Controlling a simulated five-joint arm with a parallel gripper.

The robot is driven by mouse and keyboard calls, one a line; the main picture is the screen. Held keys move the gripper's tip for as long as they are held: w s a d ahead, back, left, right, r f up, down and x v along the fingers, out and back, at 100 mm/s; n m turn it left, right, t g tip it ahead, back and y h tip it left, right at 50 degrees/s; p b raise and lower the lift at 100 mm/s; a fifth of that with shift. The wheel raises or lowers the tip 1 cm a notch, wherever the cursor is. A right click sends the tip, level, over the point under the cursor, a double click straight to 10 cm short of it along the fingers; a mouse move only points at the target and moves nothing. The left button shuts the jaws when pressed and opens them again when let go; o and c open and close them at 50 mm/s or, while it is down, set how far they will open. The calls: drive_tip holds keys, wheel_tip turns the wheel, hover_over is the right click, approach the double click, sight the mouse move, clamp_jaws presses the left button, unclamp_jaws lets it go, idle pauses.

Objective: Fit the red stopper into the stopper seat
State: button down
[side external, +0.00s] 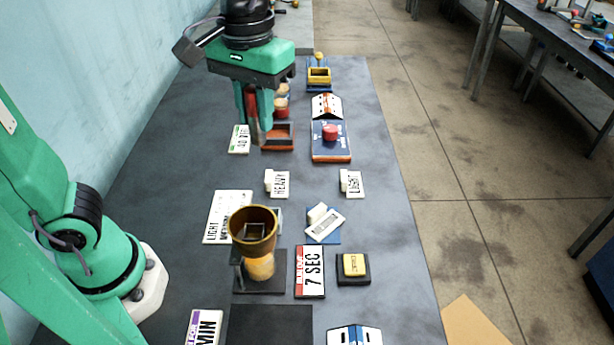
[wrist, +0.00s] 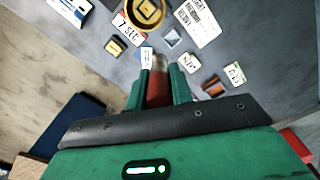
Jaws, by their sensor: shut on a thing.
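My gripper (side external: 255,118) hangs over the far left part of the table, fingers pointing down. It is shut on a red piece (wrist: 158,92) with a pale end, which I take for the red stopper. In the side view the stopper (side external: 252,132) shows only as a narrow red strip between and below the fingers. An open orange-rimmed box (side external: 278,145) stands just right of the fingertips; it also shows in the wrist view (wrist: 212,86). I cannot tell whether this box is the stopper seat. Whether the stopper touches anything below is hidden.
Round red-and-tan pieces (side external: 282,105) stand behind the gripper. A red knob (side external: 331,132) sits on a blue plate to the right. A brass funnel (side external: 254,228) stands nearer the camera.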

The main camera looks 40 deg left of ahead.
drive_tip(key=s+d, duration=0.4)
drive_tip(key=s, duration=0.4)
drive_tip(key=s+d, duration=0.4)
drive_tip(key=s, duration=0.4)
drive_tip(key=shift+f, duration=2.65)
drive_tip(key=w+a+f, duration=0.4)
drive_tip(key=w+f, duration=0.3)
drive_tip(key=w, duration=0.3)
drive_tip(key=shift+w+a, duration=0.3)
drive_tip(key=shift+a, duration=0.1)
drive_tip(key=shift+f, duration=2)
